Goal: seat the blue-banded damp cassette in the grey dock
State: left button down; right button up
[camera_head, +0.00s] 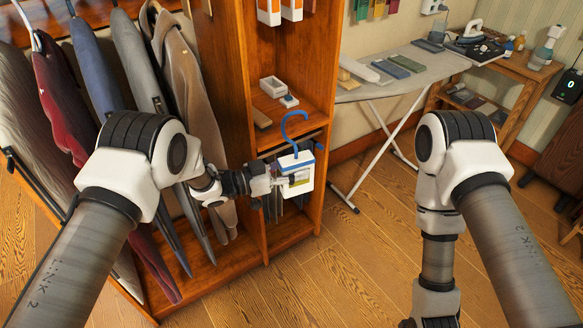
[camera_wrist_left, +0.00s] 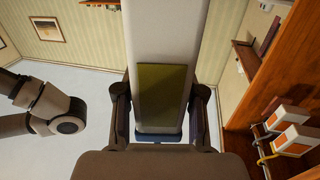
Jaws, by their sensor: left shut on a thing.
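The blue-banded damp cassette (camera_head: 301,184) is a white box with a blue band, an olive panel and a blue hook on top. My left gripper (camera_head: 279,184) is shut on it and holds it upright in front of the wooden shelf unit. In the left wrist view the cassette (camera_wrist_left: 158,45) stands between both fingers, its olive panel facing the camera. A small open grey-white box (camera_head: 272,87) sits on the shelf above and behind; it may be the grey dock, but I cannot tell for sure. My right gripper is out of view below the frame.
A small white piece with blue (camera_head: 289,101) lies beside the grey-white box. Orange-marked white cassettes (camera_head: 268,12) hang above. Garments (camera_head: 180,80) hang at left. An ironing board (camera_head: 415,68) stands at right. The wooden floor (camera_head: 330,265) between my arms is clear.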

pick_arm(q)
jog(key=s+a+r+n+t+y, duration=0.35)
jog(key=s+a, duration=0.25)
jog(key=s, duration=0.3)
jog(key=s+a+r+n+t+y, duration=0.25)
jog(key=s+a+t, duration=0.25)
jog(key=s, duration=0.4)
jog(key=shift+w+d+f+m+g+h, duration=1.2)
jog(key=shift+f+m+g+h, duration=2.75)
jog(key=shift+g, duration=2.3)
jog(key=w+a+f+n+t+y, duration=0.1)
jog(key=w+a+n+t+y, duration=0.1)
jog(key=w+n+t+y, duration=0.8)
jog(key=a+n+t+y, duration=0.6)
jog(key=a+y, duration=0.3)
jog(key=a, duration=0.5)
jog(key=shift+r+t, duration=0.25)
jog(key=shift+t, duration=0.05)
jog(key=shift+w+n, duration=0.15)
jog(key=shift+n, duration=0.1)
